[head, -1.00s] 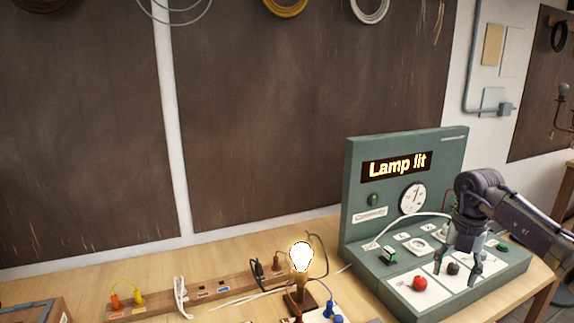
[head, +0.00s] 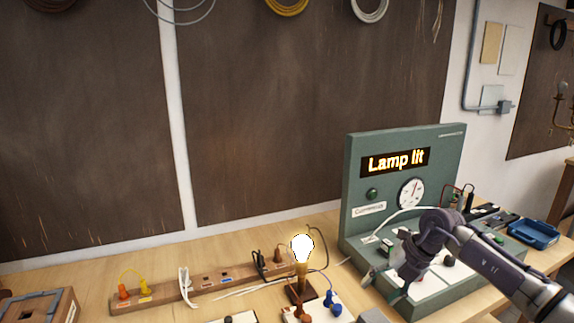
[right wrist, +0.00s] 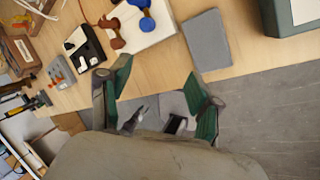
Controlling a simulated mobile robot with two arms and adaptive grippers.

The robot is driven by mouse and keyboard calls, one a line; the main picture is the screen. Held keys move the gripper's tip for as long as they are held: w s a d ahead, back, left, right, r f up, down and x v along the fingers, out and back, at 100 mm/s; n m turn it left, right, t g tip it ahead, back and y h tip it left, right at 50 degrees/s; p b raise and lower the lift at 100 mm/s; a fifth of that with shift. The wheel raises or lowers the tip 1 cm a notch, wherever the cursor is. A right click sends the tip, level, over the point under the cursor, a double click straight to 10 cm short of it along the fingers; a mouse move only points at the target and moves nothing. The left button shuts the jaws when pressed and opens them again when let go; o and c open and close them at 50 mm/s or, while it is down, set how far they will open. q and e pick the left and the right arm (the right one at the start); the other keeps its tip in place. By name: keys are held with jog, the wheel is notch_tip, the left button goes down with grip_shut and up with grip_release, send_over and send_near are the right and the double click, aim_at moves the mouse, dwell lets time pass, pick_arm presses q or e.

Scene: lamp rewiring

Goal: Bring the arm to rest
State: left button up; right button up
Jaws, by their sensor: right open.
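My right gripper (head: 382,288) is open and empty in the head view, in front of the left part of the green test panel (head: 352,180). Its fingers point down. In the right wrist view its two green-padded fingers (right wrist: 158,72) are spread, with nothing between them, near the bench's front edge. The panel's display (head: 396,161) reads "Lamp lit". The bulb (head: 302,247) glows on its wooden stand left of the panel. A black knob (head: 449,261) shows on the panel's base; the gripper and arm hide part of the base. My left gripper is not in view.
A wooden strip (head: 210,285) with plugs and cables lies on the bench to the left. A blue tray (head: 533,234) stands at the right. A grey pad (right wrist: 208,41) lies near the bench edge in the right wrist view, with grey floor (right wrist: 275,110) beyond.

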jog(key=s+a+n+y, duration=0.15)
jog(key=a+y, duration=0.25)
jog(key=a, duration=0.7)
jog(key=s+a+r+m+t+y, duration=0.4)
jog(key=a+r+m+t+y, duration=0.35)
jog(key=a+m+t, duration=0.3)
jog(key=s+d+f+m+t+h, duration=0.1)
jog(key=s+d+f+m+h, duration=0.3)
jog(key=d+f+m+h, duration=0.4)
jog(key=s+d+f+m+h, duration=0.5)
jog(key=d+f+m+h, duration=0.2)
jog(key=d+m+h, duration=0.3)
jog(key=s+d+f+m+g+y, duration=0.1)
jog(key=s+f+g, duration=0.4)
jog(key=s, duration=0.6)
jog(key=s+d+f+m+g+y, duration=0.15)
jog(key=s+f+g, duration=0.35)
jog(key=s, duration=0.7)
notch_tip(320, 180, down, 27)
jog(key=g+h, duration=0.1)
jog(key=s+d+f+g, duration=0.1)
jog(key=s+d+f, duration=0.1)
jog(key=s+f, duration=1.2)
jog(key=s, duration=0.3)
jog(key=shift+d+f, duration=0.3)
jog(key=shift+f, duration=0.1)
